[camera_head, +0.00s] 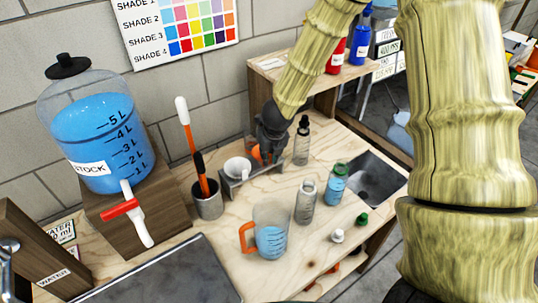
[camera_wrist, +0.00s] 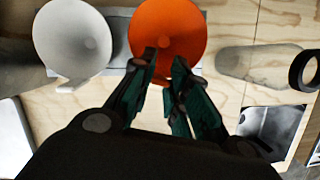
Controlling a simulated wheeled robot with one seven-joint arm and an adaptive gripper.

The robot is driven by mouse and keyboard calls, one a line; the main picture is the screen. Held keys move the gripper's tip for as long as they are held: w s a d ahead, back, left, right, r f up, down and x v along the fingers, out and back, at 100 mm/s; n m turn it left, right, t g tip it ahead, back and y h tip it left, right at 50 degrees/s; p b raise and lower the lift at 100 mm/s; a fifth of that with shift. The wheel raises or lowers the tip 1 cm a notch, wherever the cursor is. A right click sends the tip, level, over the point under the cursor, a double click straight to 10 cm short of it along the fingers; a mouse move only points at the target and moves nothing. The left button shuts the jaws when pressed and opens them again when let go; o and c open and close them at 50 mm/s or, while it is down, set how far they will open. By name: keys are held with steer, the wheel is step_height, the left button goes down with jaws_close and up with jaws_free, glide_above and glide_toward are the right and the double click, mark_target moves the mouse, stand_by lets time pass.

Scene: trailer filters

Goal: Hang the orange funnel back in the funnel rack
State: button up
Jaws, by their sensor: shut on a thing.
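The orange funnel (camera_head: 257,153) is mostly hidden behind my gripper (camera_head: 268,140) in the head view. In the wrist view its wide mouth (camera_wrist: 168,25) faces the camera, and my gripper (camera_wrist: 165,62) is shut on its near rim. The grey funnel rack (camera_head: 235,185) stands on the bench, with a white funnel (camera_head: 238,167) in its left place. The white funnel also shows in the wrist view (camera_wrist: 72,38), left of the orange one. The orange funnel is at the rack's right part; I cannot tell whether it rests in the rack or just above it.
A cup with brushes (camera_head: 208,203) stands left of the rack. A dropper bottle (camera_head: 302,142) is close on the right. A clear bottle (camera_head: 305,202), a blue bottle (camera_head: 335,185) and an orange-handled jug (camera_head: 270,228) stand in front. A wooden shelf (camera_head: 300,70) rises behind.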

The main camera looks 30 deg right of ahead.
steer(key=shift+f, duration=0.15)
stand_by(0.5)
steer(key=o, duration=1.4)
steer(key=shift+r+p, duration=3.3)
steer(key=shift+r, duration=0.2)
steer(key=shift+w+a, duration=0.1)
